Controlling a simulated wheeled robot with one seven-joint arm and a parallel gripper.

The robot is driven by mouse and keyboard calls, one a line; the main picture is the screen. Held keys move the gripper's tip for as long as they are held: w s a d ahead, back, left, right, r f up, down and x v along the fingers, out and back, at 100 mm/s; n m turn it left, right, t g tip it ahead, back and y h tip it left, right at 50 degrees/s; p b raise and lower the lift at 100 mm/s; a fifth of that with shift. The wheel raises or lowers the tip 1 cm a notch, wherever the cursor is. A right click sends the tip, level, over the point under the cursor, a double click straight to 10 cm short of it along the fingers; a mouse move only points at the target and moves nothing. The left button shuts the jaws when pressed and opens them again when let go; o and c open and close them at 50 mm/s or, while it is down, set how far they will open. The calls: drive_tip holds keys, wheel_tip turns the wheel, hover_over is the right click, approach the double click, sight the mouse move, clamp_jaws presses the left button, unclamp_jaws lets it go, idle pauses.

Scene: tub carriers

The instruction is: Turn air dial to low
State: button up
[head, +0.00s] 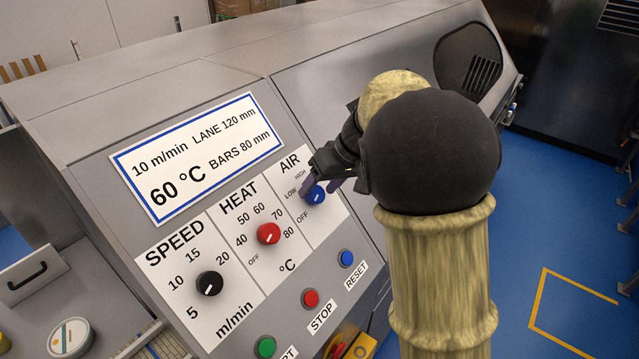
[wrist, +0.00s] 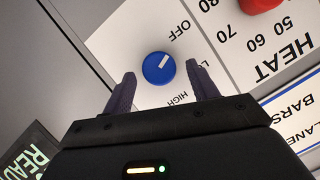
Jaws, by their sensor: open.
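The blue air dial (head: 317,194) is on the right of the panel, under the word AIR. In the wrist view the dial (wrist: 157,69) shows whole, its white pointer aimed between OFF and LOW. My gripper (head: 321,186) is at the dial, its dark fingers partly in front of the panel. In the wrist view my gripper (wrist: 161,80) is open, with one finger on each side of the dial and a visible gap to both sides. I cannot tell how far the fingertips are from the panel face.
The red heat dial (head: 269,234) and black speed dial (head: 209,283) sit left of the air dial. Below are a blue reset button (head: 346,258), a red stop button (head: 311,298) and a green button (head: 265,346). A settings sign (head: 197,157) is above.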

drive_tip(key=shift+a+f, duration=0.2)
drive_tip(key=shift+f, duration=0.3)
drive_tip(key=shift+c, duration=0.5)
drive_tip(key=c, duration=0.9)
